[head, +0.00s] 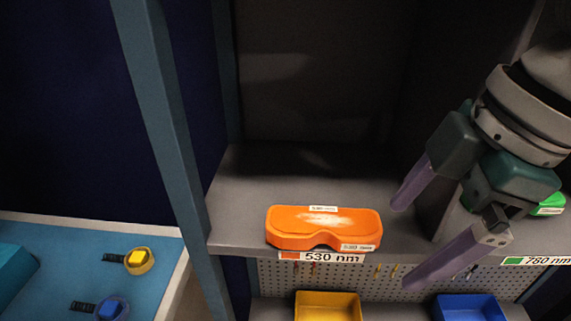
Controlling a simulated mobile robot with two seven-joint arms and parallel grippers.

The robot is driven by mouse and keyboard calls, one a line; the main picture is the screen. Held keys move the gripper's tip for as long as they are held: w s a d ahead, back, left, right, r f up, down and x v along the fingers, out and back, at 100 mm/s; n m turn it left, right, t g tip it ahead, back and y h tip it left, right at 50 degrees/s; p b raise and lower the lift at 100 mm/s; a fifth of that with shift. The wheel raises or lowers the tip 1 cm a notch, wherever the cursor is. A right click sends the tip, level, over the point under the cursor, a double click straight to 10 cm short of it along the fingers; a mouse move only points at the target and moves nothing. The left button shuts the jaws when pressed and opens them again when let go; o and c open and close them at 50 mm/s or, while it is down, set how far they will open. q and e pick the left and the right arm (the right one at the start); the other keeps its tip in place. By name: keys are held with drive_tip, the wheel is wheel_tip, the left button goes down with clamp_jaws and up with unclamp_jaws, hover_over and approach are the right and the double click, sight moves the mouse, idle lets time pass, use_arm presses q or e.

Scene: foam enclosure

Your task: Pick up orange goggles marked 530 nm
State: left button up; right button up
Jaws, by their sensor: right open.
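The orange goggles (300,228) lie on a grey shelf, near its front edge. A white label reading 530 nm (331,256) is on the shelf edge just below them. My right gripper (400,246) is open and empty, to the right of the goggles and apart from them. Its two purple fingers point to the left, one above the shelf and one lower, in front of the shelf edge. My left gripper is not in view.
A green item (550,204) shows partly behind my right gripper, above a 760 or 780 nm label (548,261). Yellow (328,308) and blue (470,309) bins stand below. A blue post (172,130) borders the shelf's left side.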

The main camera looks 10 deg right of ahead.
hover_over(326, 223)
drive_tip(key=s+d, duration=0.1)
drive_tip(key=s, duration=0.1)
drive_tip(key=shift+w+d+p, duration=0.15)
drive_tip(key=shift+w+p, duration=0.1)
drive_tip(key=shift+p, duration=0.15)
drive_tip(key=shift+w+a+f, duration=0.1)
drive_tip(key=shift+w+a, duration=0.1)
drive_tip(key=x, duration=0.4)
drive_tip(key=shift+f, duration=0.4)
drive_tip(key=shift+c, duration=0.2)
drive_tip(key=c, duration=1.3)
drive_tip(key=shift+r, duration=0.1)
